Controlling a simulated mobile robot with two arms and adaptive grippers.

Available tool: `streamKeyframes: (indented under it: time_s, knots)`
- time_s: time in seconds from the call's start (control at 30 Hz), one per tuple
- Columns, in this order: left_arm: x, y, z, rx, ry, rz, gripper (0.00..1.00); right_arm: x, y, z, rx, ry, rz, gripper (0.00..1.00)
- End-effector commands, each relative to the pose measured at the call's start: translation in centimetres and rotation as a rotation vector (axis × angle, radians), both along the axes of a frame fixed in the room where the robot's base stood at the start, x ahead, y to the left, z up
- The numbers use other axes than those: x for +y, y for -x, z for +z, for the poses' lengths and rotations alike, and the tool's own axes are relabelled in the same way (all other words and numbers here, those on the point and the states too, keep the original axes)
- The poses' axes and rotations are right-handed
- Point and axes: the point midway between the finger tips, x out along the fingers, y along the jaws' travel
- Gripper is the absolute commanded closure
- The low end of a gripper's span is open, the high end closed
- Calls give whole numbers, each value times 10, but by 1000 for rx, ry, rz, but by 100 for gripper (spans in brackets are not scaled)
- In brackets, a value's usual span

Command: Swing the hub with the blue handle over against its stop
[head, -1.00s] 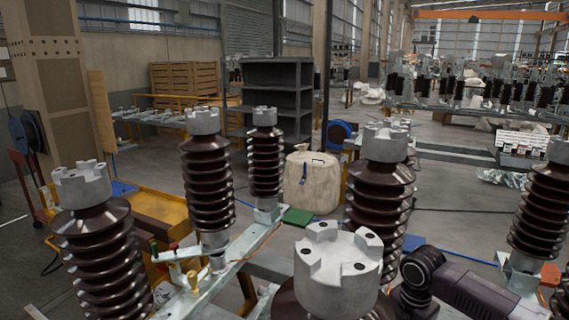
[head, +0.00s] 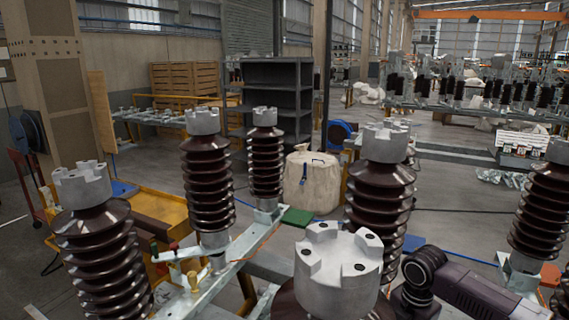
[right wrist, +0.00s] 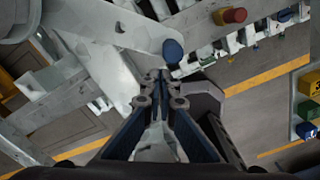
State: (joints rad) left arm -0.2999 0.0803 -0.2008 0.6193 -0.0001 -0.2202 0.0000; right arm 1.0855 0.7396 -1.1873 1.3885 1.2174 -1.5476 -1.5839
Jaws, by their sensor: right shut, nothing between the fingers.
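The blue handle (right wrist: 173,51) shows in the right wrist view as a rounded blue knob just beyond my fingertips. My right gripper (right wrist: 160,76) is shut and empty, its tips close beside the knob; I cannot tell whether they touch it. The hub under the handle is not clearly made out, and its stop cannot be picked out. In the head view I do not see the blue handle or the right fingers; my right arm comes in at the lower right, behind a near insulator (head: 338,270). My left gripper is not in view.
A red knob (right wrist: 232,15) stands on metalwork near the blue one. In the head view, ribbed brown insulators (head: 208,185) with grey caps stand around my arm. Small green, red and yellow handles (head: 193,281) sit on a rail at left. A pale sack (head: 310,182) stands behind.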

Motion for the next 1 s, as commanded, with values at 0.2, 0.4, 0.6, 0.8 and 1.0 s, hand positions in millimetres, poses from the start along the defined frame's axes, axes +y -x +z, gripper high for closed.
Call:
streamKeyframes:
  time_s: [0.2,0.4,0.6,0.8,1.0]
  knots:
    - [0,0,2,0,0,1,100,-8,-2,1,0,0,-1,100]
    - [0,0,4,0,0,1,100,-15,-5,1,-1,-1,-3,100]
    - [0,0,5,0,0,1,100,-21,-7,1,-1,0,-2,100]
    - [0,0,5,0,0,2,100,-24,-8,1,-3,3,-3,100]
    - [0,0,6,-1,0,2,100,-25,-8,1,-4,4,-4,100]
